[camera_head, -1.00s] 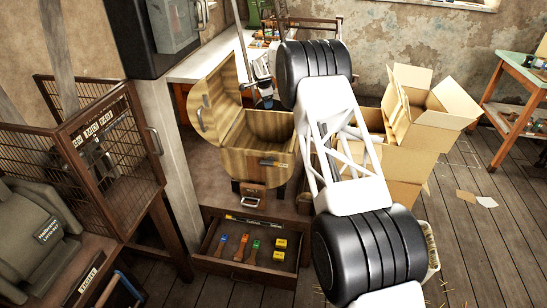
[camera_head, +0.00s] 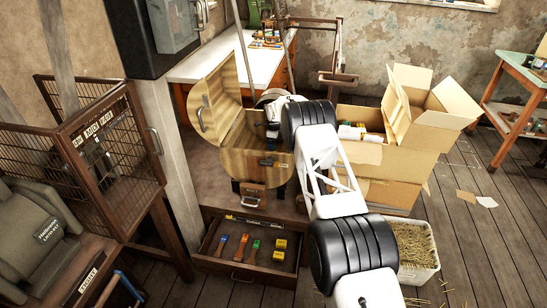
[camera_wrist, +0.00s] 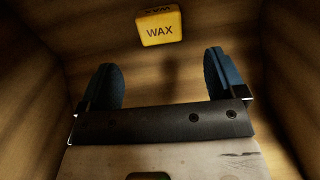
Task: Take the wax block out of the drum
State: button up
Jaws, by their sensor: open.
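The wax block (camera_wrist: 160,26) is a small yellow block marked "WAX", lying inside the wooden drum (camera_wrist: 285,80) in the wrist view. My gripper (camera_wrist: 163,68) is inside the drum with its two blue-padded fingers spread apart and nothing between them. The block lies beyond the fingertips, roughly centred between them, and apart from them. In the head view the drum (camera_head: 237,152) stands with its curved lid (camera_head: 218,105) open, and my arm reaches into it from the right. The wax block is hidden in that view.
Cardboard boxes (camera_head: 385,160) stand to the right, with a white bin (camera_head: 415,245) in front. A wire cage (camera_head: 110,140) stands at left. The drum's walls surround my gripper closely.

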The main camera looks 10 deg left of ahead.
jog(key=shift+f, duration=0.2)
jog(key=shift+f, duration=1.2)
jog(key=shift+f, duration=2.65)
jog(key=c, duration=1)
jog(key=shift+r, duration=0.1)
jog(key=shift+r, duration=4.95)
